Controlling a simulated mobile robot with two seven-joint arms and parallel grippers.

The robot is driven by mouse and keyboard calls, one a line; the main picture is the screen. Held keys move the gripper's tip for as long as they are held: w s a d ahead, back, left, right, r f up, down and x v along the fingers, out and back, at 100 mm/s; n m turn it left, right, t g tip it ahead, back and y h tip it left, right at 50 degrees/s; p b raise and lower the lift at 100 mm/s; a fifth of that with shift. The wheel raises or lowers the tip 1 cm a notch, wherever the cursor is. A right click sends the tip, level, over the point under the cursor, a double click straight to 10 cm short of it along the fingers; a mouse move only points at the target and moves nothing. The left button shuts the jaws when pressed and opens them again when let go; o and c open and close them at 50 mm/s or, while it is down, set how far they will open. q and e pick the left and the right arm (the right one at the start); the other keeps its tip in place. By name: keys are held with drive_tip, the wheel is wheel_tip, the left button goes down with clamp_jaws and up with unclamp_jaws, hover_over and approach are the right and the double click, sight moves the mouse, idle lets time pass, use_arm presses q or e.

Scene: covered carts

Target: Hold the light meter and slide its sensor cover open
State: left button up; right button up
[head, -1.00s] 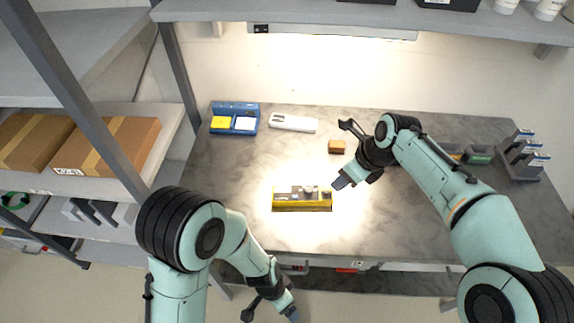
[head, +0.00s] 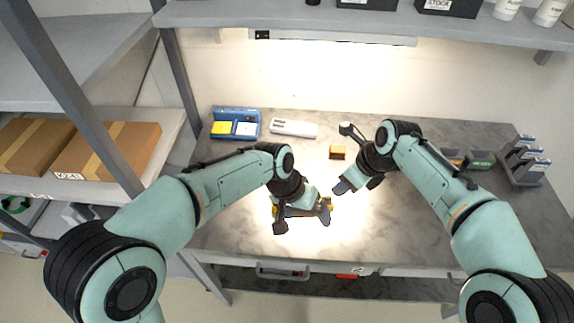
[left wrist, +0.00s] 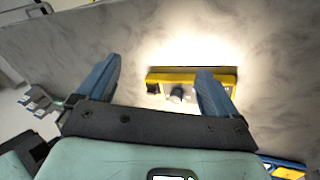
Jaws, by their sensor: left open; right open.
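The yellow light meter lies on the grey bench top, mostly hidden behind my left gripper (head: 303,221) in the head view; a yellow end (head: 329,203) shows. My right gripper (head: 345,158) is open and empty, to the right of the meter and farther back.
A small orange-brown block (head: 337,152) sits beside my right gripper. A blue tray (head: 236,114) and a white device (head: 294,128) stand at the back left. Grey holders (head: 523,163) stand at the right. A shelf (head: 300,17) overhangs the back.

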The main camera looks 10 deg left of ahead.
use_arm(q)
drive_tip(key=w+a+r+n+y, duration=0.1)
drive_tip(key=w+a+r+n, duration=0.25)
drive_tip(key=a+n, duration=0.3)
drive_tip(key=w+a+r+n+t+y, duration=0.1)
drive_tip(key=w+a+r+n, duration=0.25)
drive_tip(key=a+n, duration=0.35)
drive_tip(key=w+a+r+n+y, duration=0.1)
drive_tip(key=w+a+r+n, duration=0.3)
drive_tip(key=n, duration=0.5)
drive_tip(key=s+d+f+g+y, duration=0.1)
drive_tip(key=d+f, duration=0.2)
drive_tip(key=d, duration=0.3)
drive_tip(key=s+d+f+g, duration=0.1)
drive_tip(key=d+f, duration=0.2)
drive_tip(key=d, duration=0.2)
wheel_tip(320, 180, down, 13)
drive_tip(key=shift+w+d+f, duration=0.1)
drive_tip(key=shift+d+f, duration=0.05)
drive_tip(key=shift+f, duration=0.05)
